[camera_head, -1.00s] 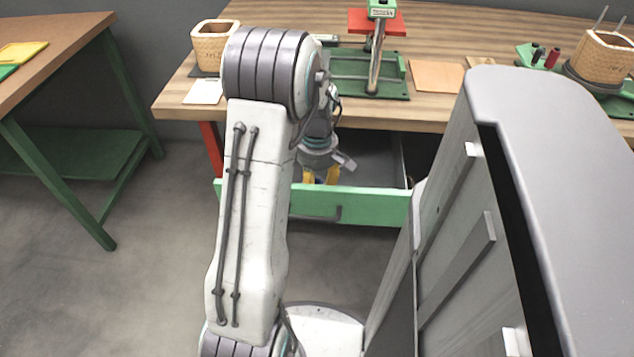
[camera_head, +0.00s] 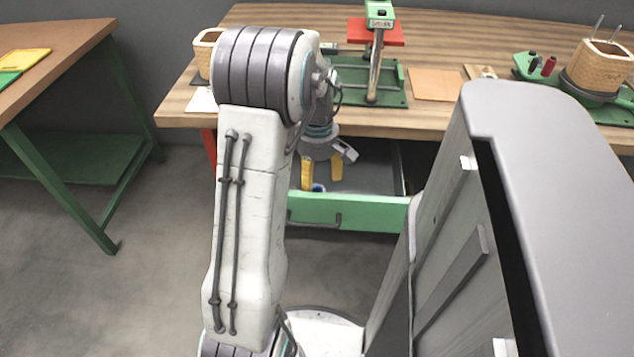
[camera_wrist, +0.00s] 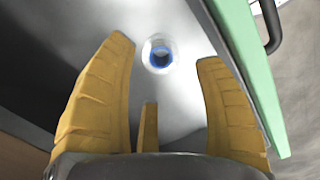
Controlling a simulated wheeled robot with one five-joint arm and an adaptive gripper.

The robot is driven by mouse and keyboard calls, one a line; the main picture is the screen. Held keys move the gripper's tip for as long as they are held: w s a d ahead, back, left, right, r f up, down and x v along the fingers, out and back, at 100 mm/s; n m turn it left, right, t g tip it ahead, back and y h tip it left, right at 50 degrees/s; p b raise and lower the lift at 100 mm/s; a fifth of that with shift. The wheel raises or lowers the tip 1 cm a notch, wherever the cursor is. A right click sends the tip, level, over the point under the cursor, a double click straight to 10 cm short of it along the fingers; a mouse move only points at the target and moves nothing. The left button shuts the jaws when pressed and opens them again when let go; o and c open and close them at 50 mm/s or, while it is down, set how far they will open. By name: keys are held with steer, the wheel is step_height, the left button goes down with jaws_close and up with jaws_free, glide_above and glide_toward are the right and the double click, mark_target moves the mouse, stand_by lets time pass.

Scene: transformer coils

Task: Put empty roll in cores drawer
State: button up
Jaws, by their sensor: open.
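My gripper (camera_head: 322,178) points down into the open drawer (camera_head: 350,210) with the green front under the wooden bench. Its yellow fingers are spread apart, and nothing is held between them. In the wrist view, a small pale roll with a blue inner ring (camera_wrist: 158,53) shows end-on beyond the fingertips, between them and apart from both. It appears to be in the drawer, over the grey floor of it. In the head view only a bit of blue shows between the fingers. Whether the roll rests on the drawer floor is hard to tell.
The bench (camera_head: 440,118) carries a green press stand (camera_head: 378,90), a wound coil (camera_head: 598,68) at right and another partly hidden behind my arm. The drawer's green front and handle (camera_wrist: 268,25) are close to the right finger. A second table (camera_head: 60,50) stands at left.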

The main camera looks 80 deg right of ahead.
step_height(320, 180, up, 7)
steer(key=p, duration=0.1)
steer(key=shift+p, duration=0.35)
steer(key=w+a+r+n, duration=0.1)
steer(key=w+a+r, duration=0.1)
steer(key=w+a, duration=0.75)
steer(key=w+a+r+n, duration=0.1)
steer(key=w+a+r, duration=0.35)
steer(key=w, duration=0.75)
steer(key=a+f+n+t, duration=0.1)
steer(key=a+f+t, duration=0.1)
steer(key=a, duration=2.4)
steer(key=shift+s+n, duration=0.25)
steer(key=shift+n, duration=0.15)
